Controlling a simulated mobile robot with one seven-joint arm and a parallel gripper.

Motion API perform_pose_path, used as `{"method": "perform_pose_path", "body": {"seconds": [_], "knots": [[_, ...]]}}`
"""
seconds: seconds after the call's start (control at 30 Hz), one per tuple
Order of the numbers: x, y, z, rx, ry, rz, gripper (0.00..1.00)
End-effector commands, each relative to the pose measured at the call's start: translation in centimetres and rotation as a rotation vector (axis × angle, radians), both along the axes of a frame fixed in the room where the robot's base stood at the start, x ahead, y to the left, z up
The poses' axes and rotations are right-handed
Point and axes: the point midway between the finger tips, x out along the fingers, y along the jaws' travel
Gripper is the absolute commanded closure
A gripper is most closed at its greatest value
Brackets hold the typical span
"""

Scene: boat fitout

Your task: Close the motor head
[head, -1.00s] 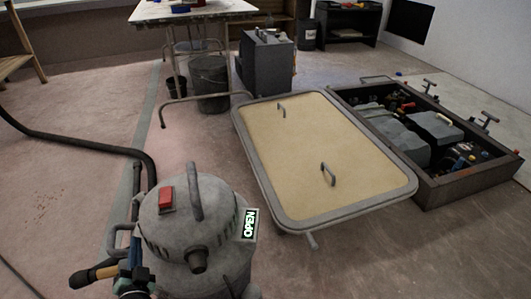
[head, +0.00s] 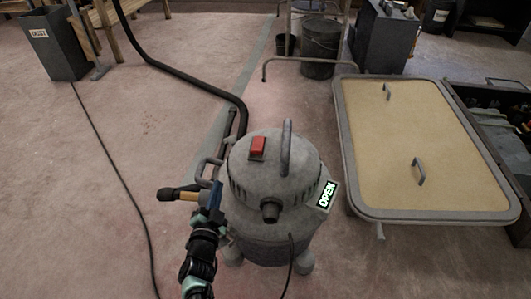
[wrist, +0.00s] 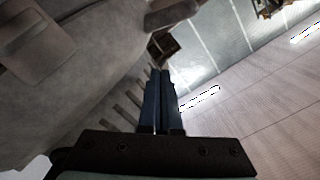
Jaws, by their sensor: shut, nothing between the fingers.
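The motor head (head: 262,177) is the grey dome on top of a grey shop vacuum. It carries a red switch (head: 257,147), a tall top handle (head: 287,150), a dark round port and a vertical row of vent slots. A lit sign reading OPEN (head: 326,195) is at its right side. My gripper (head: 214,190) is at the left side of the head, its blue fingers shut and empty. In the wrist view the shut fingers (wrist: 160,75) are close beside the grey, slotted head surface (wrist: 75,85). I cannot tell whether they touch it.
A black hose (head: 190,77) runs behind the vacuum and a thin cable (head: 115,190) lies on the floor. A framed tan panel with handles (head: 400,125) stands close on the right. A grey bin (head: 52,50) is at back left.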

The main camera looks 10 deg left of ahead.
Motion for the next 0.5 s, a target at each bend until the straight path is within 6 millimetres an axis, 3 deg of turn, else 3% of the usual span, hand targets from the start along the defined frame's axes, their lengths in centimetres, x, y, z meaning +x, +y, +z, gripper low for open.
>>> {"method": "perform_pose_path", "body": {"seconds": [0.3, 0.5], "knots": [[-6.7, -0.1, 0.8, -0.002, 0.003, 0.004, 1.0], [-9.7, -0.3, 0.7, -0.001, 0.001, 0.003, 1.0]]}}
